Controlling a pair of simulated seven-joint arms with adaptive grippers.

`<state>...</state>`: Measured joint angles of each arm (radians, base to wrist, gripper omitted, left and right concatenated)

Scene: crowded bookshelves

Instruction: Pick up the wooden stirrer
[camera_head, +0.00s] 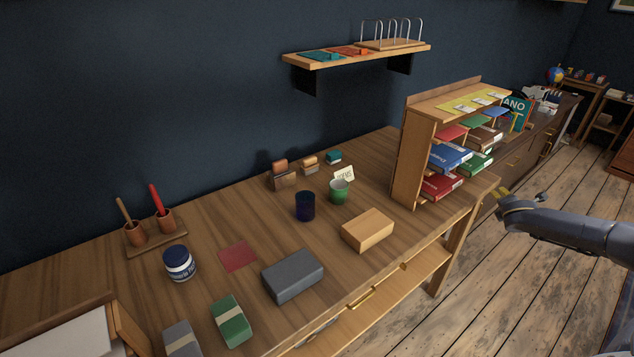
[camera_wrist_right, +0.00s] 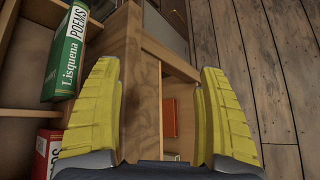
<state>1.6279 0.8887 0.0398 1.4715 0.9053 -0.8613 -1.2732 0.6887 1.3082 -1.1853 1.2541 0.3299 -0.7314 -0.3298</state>
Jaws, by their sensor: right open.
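A brown wooden stick, which looks like the wooden stirrer (camera_head: 124,212), leans upright in a clay pot (camera_head: 135,233) at the left back of the desk. Its lower end is hidden inside the pot. My right gripper (camera_head: 503,194) is far from it, past the desk's right end beside the book rack. In the right wrist view the yellow fingers of my right gripper (camera_wrist_right: 160,100) are wide apart with nothing gripped between them. A wooden upright and shelf edges show beyond the fingers. My left gripper is not in view.
A red stick (camera_head: 156,198) stands in a second pot beside the first, both on a small wooden tray (camera_head: 142,251). A paint jar (camera_head: 179,263), blue cup (camera_head: 305,206), green cup (camera_head: 339,191), grey box (camera_head: 293,276) and wooden block (camera_head: 368,230) stand on the desk. The book rack (camera_head: 410,165) is near my right arm.

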